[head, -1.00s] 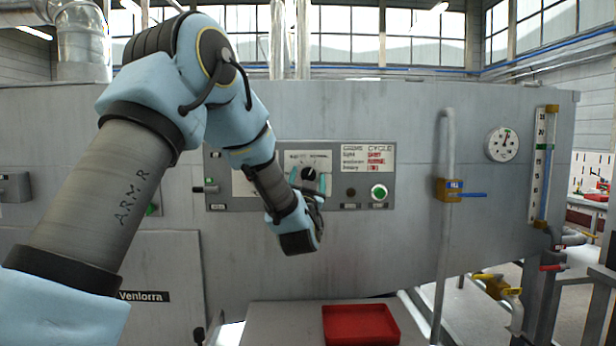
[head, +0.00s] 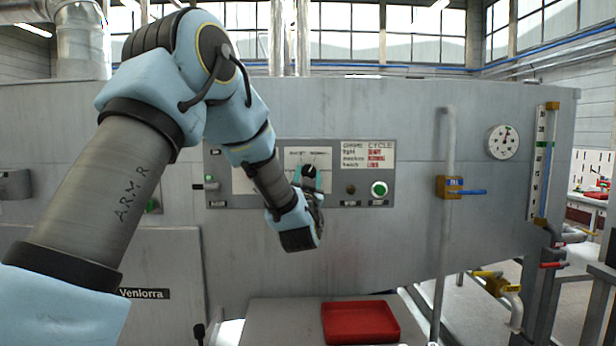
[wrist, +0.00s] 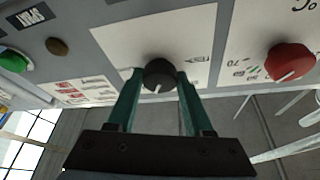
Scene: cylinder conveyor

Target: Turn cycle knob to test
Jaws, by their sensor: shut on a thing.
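The black cycle knob (head: 309,171) sits on a white label plate of the control panel, in the upper middle of the head view. In the wrist view the same knob (wrist: 159,74) lies between the two teal fingers of my gripper (wrist: 159,79), which is shut on it. Its white pointer line faces the gripper's palm side in that view. In the head view my gripper (head: 309,182) reaches up to the knob from below, and my wrist covers part of the panel. The plate's printed words are too small or blurred to read surely.
A red knob (wrist: 289,62) sits beside the cycle knob in the wrist view. A green button (head: 379,189) and a brown button (head: 350,189) are to the right on the panel. A red tray (head: 360,322) lies below, with a vertical pipe (head: 447,240) at right.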

